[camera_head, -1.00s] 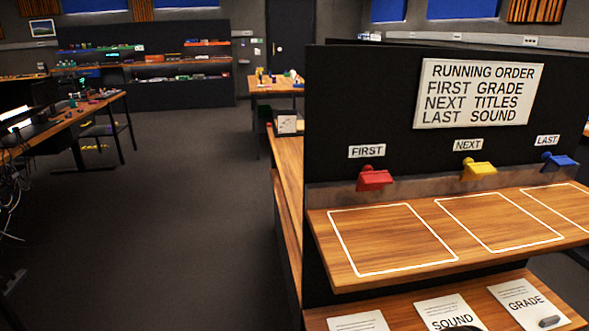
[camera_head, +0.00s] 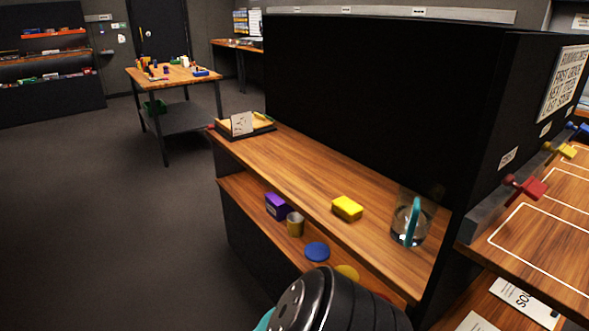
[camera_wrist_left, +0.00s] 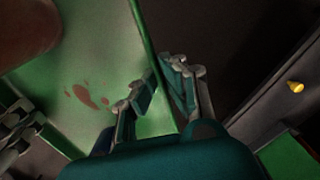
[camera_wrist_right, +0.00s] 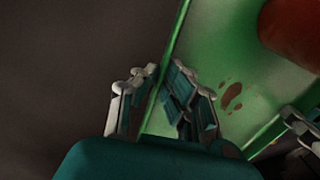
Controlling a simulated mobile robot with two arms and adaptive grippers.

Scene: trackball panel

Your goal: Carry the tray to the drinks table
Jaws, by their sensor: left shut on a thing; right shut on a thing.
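A green tray (camera_wrist_left: 95,60) with reddish-brown stains shows in the left wrist view and also in the right wrist view (camera_wrist_right: 215,60). My left gripper (camera_wrist_left: 160,85) is shut on one rim, and my right gripper (camera_wrist_right: 155,85) is shut on another stretch of rim. A brown rounded thing (camera_wrist_left: 25,25) stands on the tray, partly cut off. Tray and grippers are out of the head view. A wooden table (camera_head: 172,74) with small coloured items stands at the back left there; I cannot tell whether it is the drinks table.
A wooden counter (camera_head: 290,165) with a lower shelf runs along a black partition (camera_head: 380,90). On it are a clear jug (camera_head: 408,220), a yellow block (camera_head: 347,208) and a dark tray with a card (camera_head: 243,124). Open floor (camera_head: 110,210) lies to the left.

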